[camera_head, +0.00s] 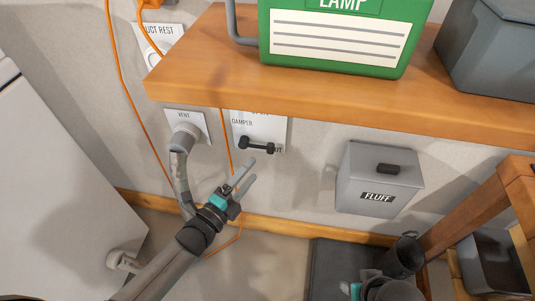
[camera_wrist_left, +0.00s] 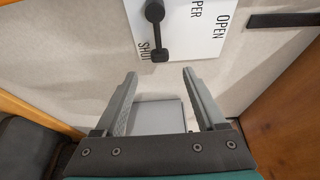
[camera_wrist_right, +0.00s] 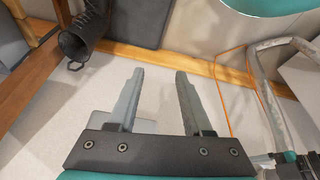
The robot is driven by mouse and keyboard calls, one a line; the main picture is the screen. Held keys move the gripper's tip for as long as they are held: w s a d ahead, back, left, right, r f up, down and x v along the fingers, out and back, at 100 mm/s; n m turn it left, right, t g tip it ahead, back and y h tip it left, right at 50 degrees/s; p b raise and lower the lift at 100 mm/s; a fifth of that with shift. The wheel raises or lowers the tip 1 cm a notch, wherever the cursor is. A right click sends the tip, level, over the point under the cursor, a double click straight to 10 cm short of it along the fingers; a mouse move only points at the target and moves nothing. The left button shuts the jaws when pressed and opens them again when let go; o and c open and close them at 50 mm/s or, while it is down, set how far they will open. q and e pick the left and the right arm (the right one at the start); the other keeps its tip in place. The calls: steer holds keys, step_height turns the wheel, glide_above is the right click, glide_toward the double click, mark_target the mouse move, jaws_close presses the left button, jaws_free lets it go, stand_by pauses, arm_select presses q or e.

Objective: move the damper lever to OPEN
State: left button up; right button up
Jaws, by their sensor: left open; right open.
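The white damper plate (camera_head: 273,128) is on the wall below the wooden shelf; it also shows in the left wrist view (camera_wrist_left: 196,40). Its dark damper lever (camera_head: 257,145) points toward SHUT and partly covers that word; it also shows in the left wrist view (camera_wrist_left: 157,36). OPEN is printed at the plate's top in the head view, partly hidden by the shelf edge. My left gripper (camera_head: 257,171) is open and empty just below the lever, apart from it. My right gripper (camera_wrist_right: 158,77) is open and empty, low over the floor, far from the plate.
A vent with a grey hose (camera_head: 182,165) is left of the plate. The shelf (camera_head: 200,75) overhangs it and bears a green LAMP box (camera_head: 335,45). A FLUFF bin (camera_head: 375,185) is at right. An orange cord (camera_head: 130,100) hangs at left.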

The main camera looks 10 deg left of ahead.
mark_target(268, 152)
arm_select(q)
steer(key=b+x, duration=0.3)
steer(key=x, duration=0.5)
steer(key=shift+w+d, duration=0.25)
steer(key=shift+w, duration=0.2)
arm_select(e)
step_height(268, 152, up, 6)
steer(key=w+t, duration=0.1)
steer(key=shift+a+r+t, duration=0.2)
steer(key=shift+a+t, duration=0.15)
steer(key=shift+t, duration=0.05)
arm_select(q)
steer(key=shift+c, duration=0.3)
jaws_close()
